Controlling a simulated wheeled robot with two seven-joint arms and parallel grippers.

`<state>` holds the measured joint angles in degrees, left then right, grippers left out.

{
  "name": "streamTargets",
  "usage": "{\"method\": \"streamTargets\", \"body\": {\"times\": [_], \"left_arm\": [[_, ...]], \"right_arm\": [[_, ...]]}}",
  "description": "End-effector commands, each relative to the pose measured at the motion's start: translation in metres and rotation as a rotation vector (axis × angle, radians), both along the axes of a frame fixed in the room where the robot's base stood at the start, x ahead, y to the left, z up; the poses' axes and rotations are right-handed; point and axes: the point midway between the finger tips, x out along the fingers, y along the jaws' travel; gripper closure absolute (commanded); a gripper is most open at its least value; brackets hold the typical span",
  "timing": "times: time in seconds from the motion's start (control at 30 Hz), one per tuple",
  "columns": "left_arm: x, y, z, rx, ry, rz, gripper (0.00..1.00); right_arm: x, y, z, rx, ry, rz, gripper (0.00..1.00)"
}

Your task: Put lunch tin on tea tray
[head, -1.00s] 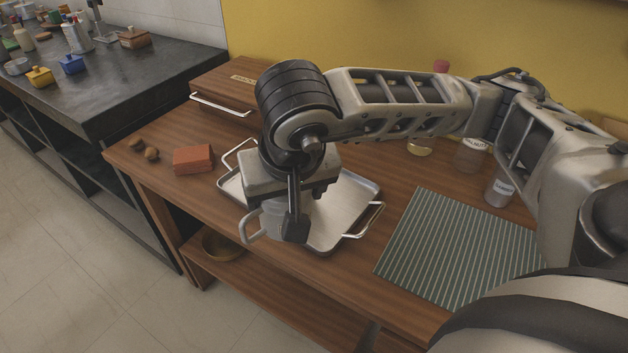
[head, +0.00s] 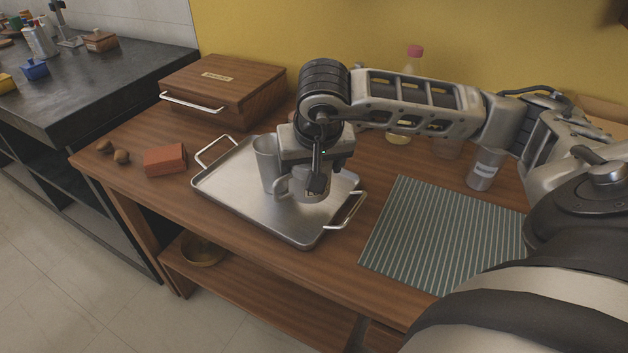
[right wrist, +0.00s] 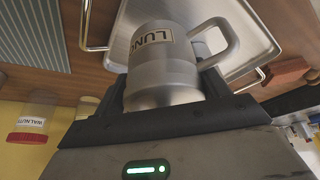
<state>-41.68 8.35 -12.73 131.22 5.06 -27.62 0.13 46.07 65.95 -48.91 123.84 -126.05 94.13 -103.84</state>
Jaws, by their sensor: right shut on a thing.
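The lunch tin (head: 299,188) is a grey metal mug-shaped can with a side handle. Its label, partly readable, shows in the right wrist view (right wrist: 153,46). My right gripper (head: 316,184) is shut on the tin, pointing down over the tea tray (head: 228,181). The tray is a shallow silver tray with two wire handles; it also fills the back of the right wrist view (right wrist: 255,38). The tin is over the tray's right half; I cannot tell whether its base touches. My left gripper is not in view.
A grey metal cup (head: 266,163) stands on the tray just left of the tin. A wooden box (head: 225,88) is behind, a red brick (head: 165,160) to the left. A striped mat (head: 440,235) lies right. A labelled canister (head: 485,170) and red-capped bottle (head: 413,62) stand behind.

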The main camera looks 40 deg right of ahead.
Motion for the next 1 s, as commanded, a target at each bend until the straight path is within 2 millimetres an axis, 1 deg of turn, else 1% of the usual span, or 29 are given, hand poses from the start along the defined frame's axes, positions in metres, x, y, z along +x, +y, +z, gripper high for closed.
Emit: {"method": "streamTargets", "body": {"times": [0.07, 0.17, 0.23, 0.33, 0.4, 0.63, 0.73, 0.77, 0.8, 0.83, 0.87, 1.0], "left_arm": [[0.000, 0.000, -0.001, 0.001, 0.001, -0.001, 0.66], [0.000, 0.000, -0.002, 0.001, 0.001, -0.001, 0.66], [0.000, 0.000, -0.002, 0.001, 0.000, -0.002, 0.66], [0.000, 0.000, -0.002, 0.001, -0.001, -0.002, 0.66], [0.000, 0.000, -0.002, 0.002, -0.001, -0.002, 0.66], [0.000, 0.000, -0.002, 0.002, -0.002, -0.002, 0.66], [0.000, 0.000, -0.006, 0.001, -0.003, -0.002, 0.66], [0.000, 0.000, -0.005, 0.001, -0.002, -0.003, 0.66], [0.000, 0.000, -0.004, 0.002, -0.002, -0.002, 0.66], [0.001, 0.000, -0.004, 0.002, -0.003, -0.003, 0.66], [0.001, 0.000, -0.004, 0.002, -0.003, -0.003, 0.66], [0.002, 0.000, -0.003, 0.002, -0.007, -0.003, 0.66]], "right_arm": [[0.002, -0.003, -0.004, 0.000, 0.000, -0.001, 0.56], [0.005, -0.011, -0.017, -0.002, 0.003, -0.001, 0.56], [0.004, -0.009, -0.028, 0.000, 0.003, 0.001, 0.56], [0.004, -0.009, -0.039, 0.000, 0.001, 0.001, 0.56], [0.005, -0.009, -0.042, 0.000, 0.000, 0.001, 0.56], [0.005, -0.009, -0.042, 0.000, -0.001, 0.000, 0.56], [0.005, -0.009, -0.046, 0.000, -0.001, 0.000, 0.56], [0.005, -0.009, -0.046, 0.000, 0.000, 0.001, 0.23], [0.005, -0.009, -0.045, 0.001, 0.000, 0.000, 0.12], [0.005, -0.009, -0.045, 0.000, 0.000, 0.001, 0.04], [0.004, -0.009, -0.045, 0.000, 0.000, 0.001, 0.02], [0.004, -0.009, -0.045, 0.000, 0.000, 0.000, 0.02]]}}
